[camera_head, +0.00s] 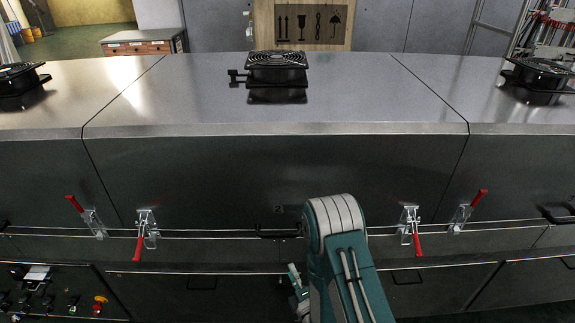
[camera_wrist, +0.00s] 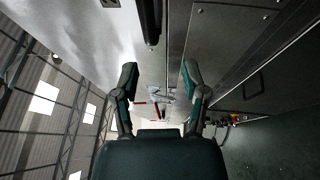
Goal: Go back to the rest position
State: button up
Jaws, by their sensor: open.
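My arm is teal and grey and stands in front of the middle panel of the dryer (camera_head: 250,180) in the head view. My gripper's two fingers (camera_wrist: 158,80) show apart in the wrist view, with nothing between them. Behind them a dark metal panel and a toggle clamp with red parts (camera_wrist: 158,95) show. In the head view the fingers are mostly hidden by or below my arm; only a small teal part shows at its left side. I cannot tell exactly how far the gripper is from the panel.
Red-handled clamps (camera_head: 140,240) (camera_head: 415,235) are on the dryer front, with a black handle (camera_head: 277,232) between them. Black fan units (camera_head: 277,68) sit on the steel top. A control panel with a red button (camera_head: 100,302) is at lower left. A wooden crate (camera_head: 302,27) stands behind.

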jog(key=w+d+r+m+g+h, duration=0.25)
jog(key=w+r+m, duration=0.35)
jog(key=r, duration=0.4)
jog(key=s+d+r+m+g+h, duration=0.25)
jog(key=d+r+m, duration=0.3)
jog(key=r, duration=0.55)
jog(key=s+d+r+m+g+h, duration=0.1)
jog(key=s+r+m+g, duration=0.1)
jog(key=s, duration=0.6)
jog(key=s+d+r+m+g, duration=0.2)
jog(key=s+r+m, duration=0.3)
jog(key=s, duration=0.4)
jog(key=s+d+r+m+g+h, duration=0.1)
jog(key=s+d+r+m+g, duration=0.1)
jog(key=s, duration=0.7)
jog(key=r+m+g, duration=0.1)
jog(key=m, duration=0.1)
jog(key=shift+r+m+h, duration=0.15)
jog(key=shift+m+h, duration=0.15)
jog(key=shift+m, duration=0.05)
jog(key=shift+w, duration=0.1)
